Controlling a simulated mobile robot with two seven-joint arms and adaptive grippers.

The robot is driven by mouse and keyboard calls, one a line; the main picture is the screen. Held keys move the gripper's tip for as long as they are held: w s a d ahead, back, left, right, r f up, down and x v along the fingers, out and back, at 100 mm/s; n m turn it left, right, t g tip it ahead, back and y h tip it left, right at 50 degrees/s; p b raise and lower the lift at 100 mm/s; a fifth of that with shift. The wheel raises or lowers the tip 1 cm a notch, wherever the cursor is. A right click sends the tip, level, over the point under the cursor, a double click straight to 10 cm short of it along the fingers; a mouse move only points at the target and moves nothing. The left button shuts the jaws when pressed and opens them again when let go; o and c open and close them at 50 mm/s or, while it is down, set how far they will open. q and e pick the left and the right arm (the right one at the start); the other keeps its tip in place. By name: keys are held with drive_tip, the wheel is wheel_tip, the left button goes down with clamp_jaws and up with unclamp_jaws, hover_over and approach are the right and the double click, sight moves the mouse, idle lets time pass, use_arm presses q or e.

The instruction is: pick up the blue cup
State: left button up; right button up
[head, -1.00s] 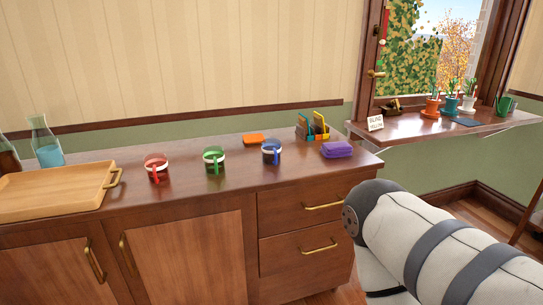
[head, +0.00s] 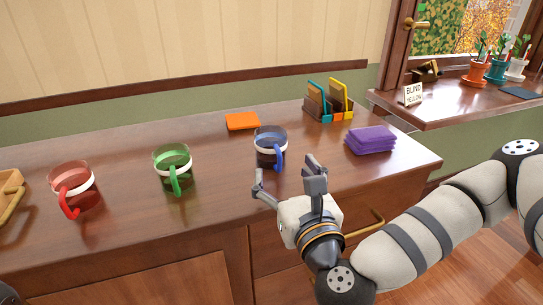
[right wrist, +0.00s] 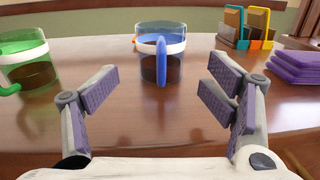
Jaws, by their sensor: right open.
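The blue cup (head: 270,146) stands upright on the wooden cabinet top, a glass cup with a white band, dark contents and a blue handle facing me. My right gripper (head: 288,180) is open and empty just in front of it, toward the counter's front edge. In the right wrist view the blue cup (right wrist: 160,52) is ahead, between the two spread fingers (right wrist: 160,95) and beyond their tips, apart from them. My left gripper does not show.
A green cup (head: 172,168) and a red cup (head: 74,188) stand to the left. An orange cloth (head: 242,121) lies behind, a folded purple cloth (head: 370,139) to the right, and a wooden organizer (head: 328,106) at the back right. A tray edge (head: 10,194) shows at far left.

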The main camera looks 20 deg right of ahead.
sight(267, 135)
drive_tip(key=w, duration=1)
drive_tip(key=shift+d+r+p, duration=0.25)
drive_tip(key=shift+r+p, duration=0.05)
drive_tip(key=shift+p, duration=0.05)
drive_tip(key=c, duration=1.4)
